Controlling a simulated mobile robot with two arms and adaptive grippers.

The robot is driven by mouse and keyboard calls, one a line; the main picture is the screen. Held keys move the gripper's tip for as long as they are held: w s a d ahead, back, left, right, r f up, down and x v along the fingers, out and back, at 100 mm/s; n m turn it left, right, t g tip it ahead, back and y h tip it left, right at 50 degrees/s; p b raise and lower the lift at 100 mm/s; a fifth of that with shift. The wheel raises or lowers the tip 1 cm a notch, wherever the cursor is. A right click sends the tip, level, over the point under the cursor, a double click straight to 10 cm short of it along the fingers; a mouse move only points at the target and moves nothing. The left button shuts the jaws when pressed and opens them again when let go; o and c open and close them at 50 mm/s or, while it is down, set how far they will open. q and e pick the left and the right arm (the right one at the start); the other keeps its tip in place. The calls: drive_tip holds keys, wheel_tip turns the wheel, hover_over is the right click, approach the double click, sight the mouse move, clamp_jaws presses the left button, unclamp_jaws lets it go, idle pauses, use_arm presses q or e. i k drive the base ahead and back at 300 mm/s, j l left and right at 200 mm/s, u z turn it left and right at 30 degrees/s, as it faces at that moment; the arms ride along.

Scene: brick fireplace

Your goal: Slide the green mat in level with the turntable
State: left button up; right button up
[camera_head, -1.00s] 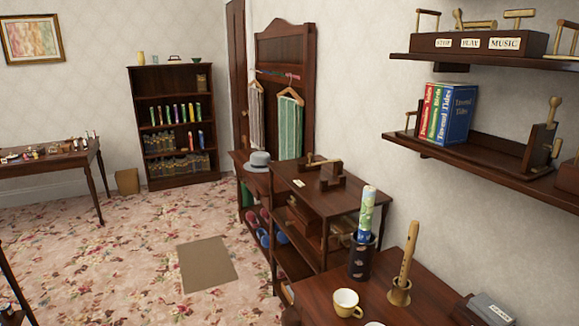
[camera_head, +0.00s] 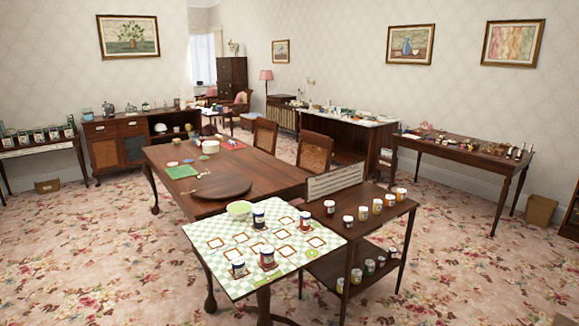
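A small green mat (camera_head: 182,172) lies flat on the long dark wooden dining table (camera_head: 265,170), near its left edge. A round dark wooden turntable (camera_head: 222,188) lies on the near end of the same table, to the right of the mat and closer to me. The mat and the turntable look apart, with small light items (camera_head: 201,176) near the gap between them. Neither of my grippers is in view.
A small table with a green-and-white checked top (camera_head: 215,277), holding jars and a pale green bowl (camera_head: 239,210), stands in front of the dining table. A shelf stand (camera_head: 385,222) with several jars adjoins it at right. Chairs (camera_head: 316,152) line the far side. Carpet is clear at left.

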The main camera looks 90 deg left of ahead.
sight(186, 170)
drive_tip(key=u, duration=3.8)
drive_tip(key=i+u, duration=0.35)
drive_tip(key=i, duration=0.85)
drive_tip(key=i+j, duration=0.1)
drive_tip(key=i, duration=2.1)
drive_tip(key=l+z, duration=0.05)
